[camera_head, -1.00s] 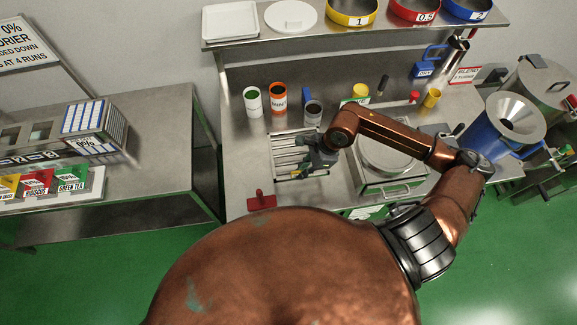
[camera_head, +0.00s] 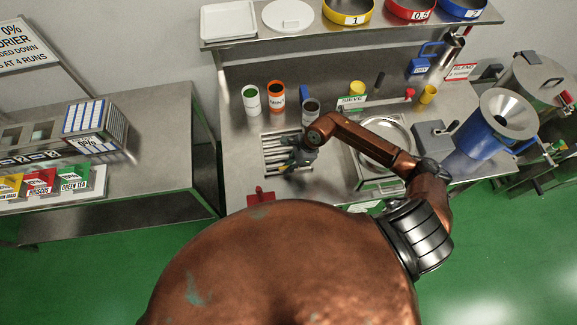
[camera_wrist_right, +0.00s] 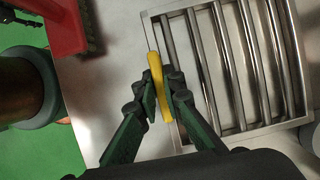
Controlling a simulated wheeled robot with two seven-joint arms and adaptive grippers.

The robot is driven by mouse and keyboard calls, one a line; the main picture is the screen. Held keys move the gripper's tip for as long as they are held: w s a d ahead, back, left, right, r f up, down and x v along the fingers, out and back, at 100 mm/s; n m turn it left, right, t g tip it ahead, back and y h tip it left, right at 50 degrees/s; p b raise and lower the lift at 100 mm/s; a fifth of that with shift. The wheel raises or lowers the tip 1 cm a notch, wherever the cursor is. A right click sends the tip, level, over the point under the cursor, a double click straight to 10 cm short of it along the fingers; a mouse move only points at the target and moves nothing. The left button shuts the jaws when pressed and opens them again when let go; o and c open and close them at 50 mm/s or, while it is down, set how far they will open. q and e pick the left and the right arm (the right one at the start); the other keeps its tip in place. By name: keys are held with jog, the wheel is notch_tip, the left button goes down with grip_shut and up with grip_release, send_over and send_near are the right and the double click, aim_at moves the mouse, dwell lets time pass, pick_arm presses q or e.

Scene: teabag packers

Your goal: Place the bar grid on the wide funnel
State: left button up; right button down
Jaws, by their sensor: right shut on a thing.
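The bar grid (camera_head: 272,152), a metal frame with parallel bars, lies on the workbench left of centre in the head view. In the right wrist view the grid (camera_wrist_right: 250,132) fills the right side, with a yellow grip (camera_wrist_right: 162,75) along its near edge. My right gripper (camera_head: 296,163) is at the grid's near side; in the wrist view its fingers (camera_wrist_right: 162,88) are shut on the yellow grip. The wide funnel (camera_head: 508,112) is a metal cone atop a blue container at the right in the head view. My left gripper is not in view.
A round metal sieve unit (camera_head: 366,180) and a grey box (camera_head: 432,138) lie between grid and funnel. A red object (camera_head: 260,197) is at the bench's front edge. A shelf runs behind.

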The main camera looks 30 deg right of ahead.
jog(key=c, duration=2.3)
grip_release()
jog(key=shift+f, duration=0.1)
jog(key=shift+o, duration=1.3)
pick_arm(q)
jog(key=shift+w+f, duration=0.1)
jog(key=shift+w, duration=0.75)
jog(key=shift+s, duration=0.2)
